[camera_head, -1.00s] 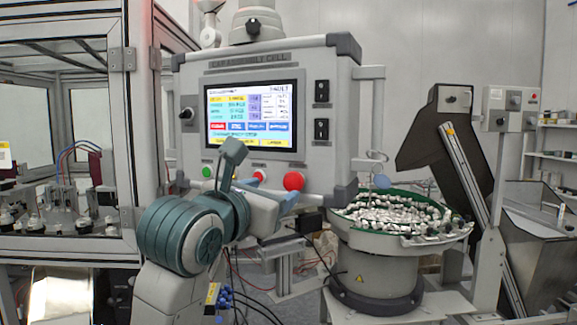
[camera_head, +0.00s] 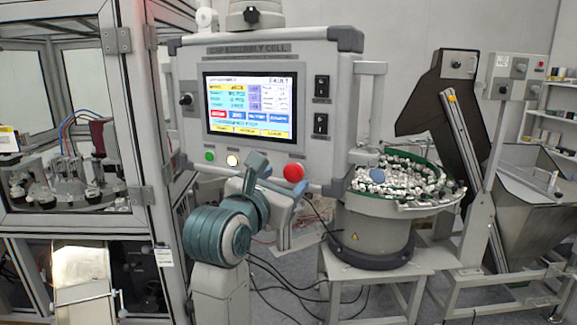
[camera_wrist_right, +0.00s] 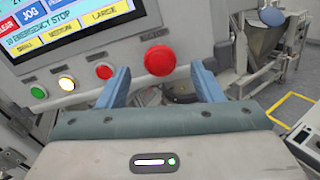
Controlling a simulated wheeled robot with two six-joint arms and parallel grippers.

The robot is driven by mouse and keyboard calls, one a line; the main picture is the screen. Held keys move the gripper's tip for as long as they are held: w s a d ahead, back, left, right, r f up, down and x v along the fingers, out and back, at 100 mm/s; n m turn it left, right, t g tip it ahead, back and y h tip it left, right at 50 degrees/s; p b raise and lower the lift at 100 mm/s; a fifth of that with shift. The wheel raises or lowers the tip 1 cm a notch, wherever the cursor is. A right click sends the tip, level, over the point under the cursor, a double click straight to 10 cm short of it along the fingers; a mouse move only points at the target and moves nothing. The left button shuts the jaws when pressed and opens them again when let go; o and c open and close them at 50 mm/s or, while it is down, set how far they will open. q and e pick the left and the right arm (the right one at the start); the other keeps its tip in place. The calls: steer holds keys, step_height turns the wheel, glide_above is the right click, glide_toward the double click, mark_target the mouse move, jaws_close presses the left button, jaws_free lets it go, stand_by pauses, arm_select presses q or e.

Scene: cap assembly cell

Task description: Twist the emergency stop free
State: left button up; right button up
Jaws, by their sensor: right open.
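The emergency stop is a red mushroom button (camera_head: 293,172) at the lower right of the grey control panel's front. In the right wrist view the red button (camera_wrist_right: 159,60) shows between the two blue fingers, beyond their tips. My right gripper (camera_head: 284,190) is just below and in front of the button in the head view. Its fingers (camera_wrist_right: 160,84) are open and spread wider than the button, with nothing between them. I see no contact with the button. My left gripper is not in view.
The control panel's screen (camera_head: 249,107) shows a fault. A green button (camera_wrist_right: 38,91), a lit yellow-white button (camera_wrist_right: 66,84) and a smaller red button (camera_wrist_right: 104,71) sit left of the stop. A bowl feeder (camera_head: 372,235) stands to the right, a glazed cell (camera_head: 66,120) to the left.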

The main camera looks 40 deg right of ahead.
mark_target(292, 174)
steer(key=shift+p+x, duration=0.65)
steer(key=shift+x, duration=0.9)
steer(key=c, duration=1)
